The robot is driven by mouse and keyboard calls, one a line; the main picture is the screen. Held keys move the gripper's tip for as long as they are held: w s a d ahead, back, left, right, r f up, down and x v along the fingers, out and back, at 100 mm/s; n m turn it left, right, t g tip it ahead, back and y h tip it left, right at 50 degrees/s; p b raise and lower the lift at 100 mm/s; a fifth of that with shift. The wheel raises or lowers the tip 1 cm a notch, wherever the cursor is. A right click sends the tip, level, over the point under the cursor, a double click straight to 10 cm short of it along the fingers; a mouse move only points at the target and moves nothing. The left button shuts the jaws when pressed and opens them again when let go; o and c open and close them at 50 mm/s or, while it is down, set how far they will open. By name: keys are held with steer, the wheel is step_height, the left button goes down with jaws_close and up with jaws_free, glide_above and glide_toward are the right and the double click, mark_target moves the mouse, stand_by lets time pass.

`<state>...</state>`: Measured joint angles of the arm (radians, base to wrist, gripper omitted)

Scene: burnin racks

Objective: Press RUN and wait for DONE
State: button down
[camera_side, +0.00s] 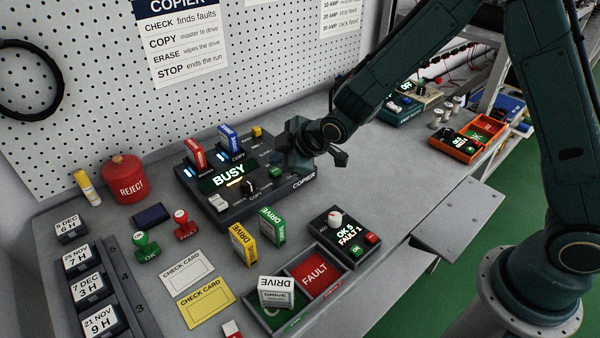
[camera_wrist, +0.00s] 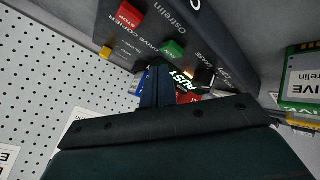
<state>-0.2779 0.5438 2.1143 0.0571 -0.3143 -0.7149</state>
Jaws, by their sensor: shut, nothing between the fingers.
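The copier (camera_side: 235,205), a dark box, stands on the bench with a lit display (camera_side: 228,177) reading BUSY and an orange bar under it. A red drive (camera_side: 196,154) and a blue drive (camera_side: 229,139) stand upright in its top. My gripper (camera_side: 287,158) is shut and empty above the copier's right end; it partly hides the panel there. In the wrist view the shut fingers (camera_wrist: 157,84) are close to a green button (camera_wrist: 173,50), with a red STOP button (camera_wrist: 131,15) farther off. I cannot tell whether the fingers touch the green button; its label is not readable.
Yellow and green drives (camera_side: 271,226) stand in front of the copier. A tray with a red FAULT bay (camera_side: 316,273) holds a white drive (camera_side: 276,292). A counter box (camera_side: 344,236) reads OK 5, FAULT 1. A red REJECT pot (camera_side: 124,181) stands left; pegboard rises behind.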

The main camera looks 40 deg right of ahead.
mark_target(279, 172)
steer(key=shift+r, duration=0.1)
steer(key=shift+r, duration=2.4)
steer(key=shift+r, duration=0.1)
steer(key=s+d+r+m+g+h, duration=0.1)
steer(key=s+d+r+m, duration=0.25)
steer(key=s+r, duration=0.3)
steer(key=s+d+r+m, duration=0.2)
steer(key=s+d+r, duration=0.3)
steer(key=s, duration=0.2)
steer(key=s+d+r+m+g, duration=0.1)
steer(key=s+d+m, duration=0.1)
steer(key=s, duration=0.8)
steer(key=s+d+r+m+g+h, duration=0.1)
steer(key=s+m, duration=0.3)
steer(key=s, duration=0.6)
steer(key=shift+d, duration=0.85)
